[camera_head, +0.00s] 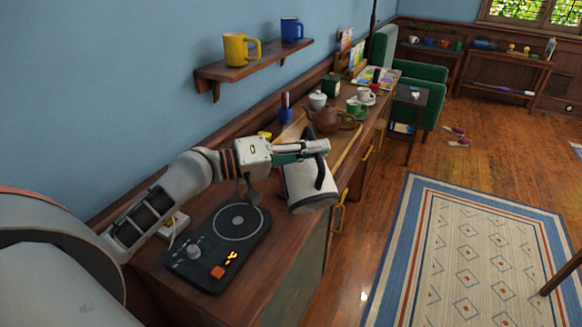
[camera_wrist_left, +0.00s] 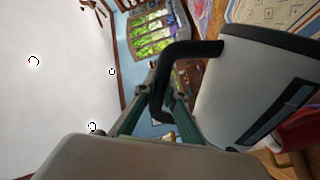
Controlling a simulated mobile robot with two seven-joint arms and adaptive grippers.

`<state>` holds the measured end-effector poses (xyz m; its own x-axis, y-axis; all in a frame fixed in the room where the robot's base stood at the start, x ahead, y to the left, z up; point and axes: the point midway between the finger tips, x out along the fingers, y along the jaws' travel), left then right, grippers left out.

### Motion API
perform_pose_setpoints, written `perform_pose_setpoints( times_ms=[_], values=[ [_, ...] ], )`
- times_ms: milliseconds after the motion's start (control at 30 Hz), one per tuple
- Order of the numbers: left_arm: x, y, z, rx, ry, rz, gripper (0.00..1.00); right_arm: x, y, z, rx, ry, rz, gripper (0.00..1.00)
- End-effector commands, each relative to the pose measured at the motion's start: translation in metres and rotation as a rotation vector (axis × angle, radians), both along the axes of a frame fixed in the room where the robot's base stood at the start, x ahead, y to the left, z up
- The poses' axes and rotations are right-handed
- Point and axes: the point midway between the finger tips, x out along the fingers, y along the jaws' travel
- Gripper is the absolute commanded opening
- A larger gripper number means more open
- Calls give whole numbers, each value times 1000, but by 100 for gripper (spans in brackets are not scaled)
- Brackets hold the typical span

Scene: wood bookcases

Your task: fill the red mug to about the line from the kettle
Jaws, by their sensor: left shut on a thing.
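My left gripper (camera_head: 312,148) is shut on the black handle of a white kettle (camera_head: 298,183). The kettle looks tilted and is held near the front edge of the wooden counter; I cannot tell its exact height. In the left wrist view, the kettle (camera_wrist_left: 235,85) fills the right side, with its handle between the fingers of the left gripper (camera_wrist_left: 160,95). A red surface (camera_wrist_left: 302,131) shows partly behind the kettle there; it may be the red mug, but its line and any water are hidden. No red mug is clear in the head view. My right gripper is out of view.
A dark hotplate (camera_head: 235,222) with a round plate and knob sits on the counter, below my left arm. A brown teapot (camera_head: 327,120), a green cup (camera_head: 357,108) and a white lidded pot (camera_head: 317,99) stand beyond the kettle. A shelf (camera_head: 252,66) holds yellow and blue mugs.

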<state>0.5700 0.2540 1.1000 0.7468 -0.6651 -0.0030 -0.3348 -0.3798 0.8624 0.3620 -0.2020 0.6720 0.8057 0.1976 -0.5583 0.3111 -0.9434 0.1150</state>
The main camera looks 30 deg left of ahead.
Motion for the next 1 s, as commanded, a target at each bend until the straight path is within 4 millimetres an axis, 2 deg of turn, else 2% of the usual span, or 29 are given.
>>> perform_pose_setpoints(
  times_ms=[1000],
  values=[
    [3,3,7,-23,14,1,0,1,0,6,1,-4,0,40]
  ],
)
